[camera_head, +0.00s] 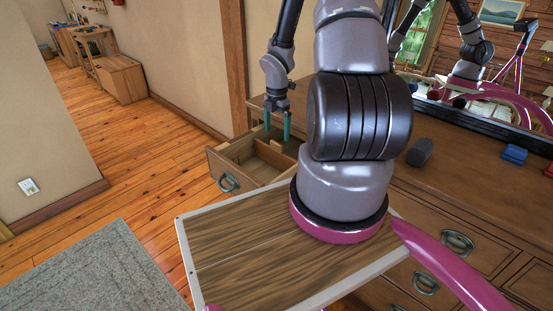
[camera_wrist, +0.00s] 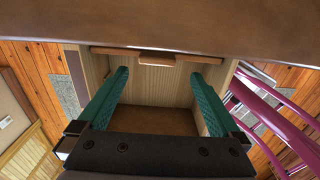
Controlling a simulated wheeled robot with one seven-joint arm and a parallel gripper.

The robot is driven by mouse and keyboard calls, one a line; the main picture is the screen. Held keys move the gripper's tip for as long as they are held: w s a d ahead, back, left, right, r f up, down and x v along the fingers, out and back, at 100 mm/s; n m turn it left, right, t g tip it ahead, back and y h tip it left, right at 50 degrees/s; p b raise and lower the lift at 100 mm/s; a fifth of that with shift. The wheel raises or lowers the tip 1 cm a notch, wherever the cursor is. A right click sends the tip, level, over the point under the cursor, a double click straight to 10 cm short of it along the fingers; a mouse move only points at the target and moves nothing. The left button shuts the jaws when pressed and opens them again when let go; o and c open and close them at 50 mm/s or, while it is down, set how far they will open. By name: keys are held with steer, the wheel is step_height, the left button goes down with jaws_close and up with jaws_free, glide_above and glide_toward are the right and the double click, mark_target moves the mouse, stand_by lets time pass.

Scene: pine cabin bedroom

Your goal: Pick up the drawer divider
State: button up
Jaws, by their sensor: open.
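The drawer divider (camera_head: 273,153) is a light wooden piece set inside the open drawer (camera_head: 232,180). In the wrist view it shows as a thin wooden strip (camera_wrist: 195,59) across the drawer, with a short block at its middle, near the dresser's edge. My gripper (camera_head: 277,127) points down over the drawer, its two teal fingers apart and empty. In the wrist view the fingers (camera_wrist: 160,82) reach toward the strip, one on each side of the block, with a wide gap between them. Whether the fingertips are below the drawer's rim I cannot tell.
The dresser top (camera_head: 465,175) holds a dark rounded object (camera_head: 420,152) and a blue item (camera_head: 514,154). A mirror (camera_head: 500,60) stands behind. A wooden wall edge (camera_head: 235,65) rises just left of the dresser. The plank floor (camera_head: 150,150) left of the drawer is clear.

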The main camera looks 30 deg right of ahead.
mark_target(276, 142)
steer(key=shift+w+d+f, duration=0.1)
steer(key=shift+w+f, duration=0.05)
steer(key=shift+f, duration=1.2)
steer(key=shift+w+f, duration=0.15)
steer(key=shift+f, duration=1.2)
jaws_close()
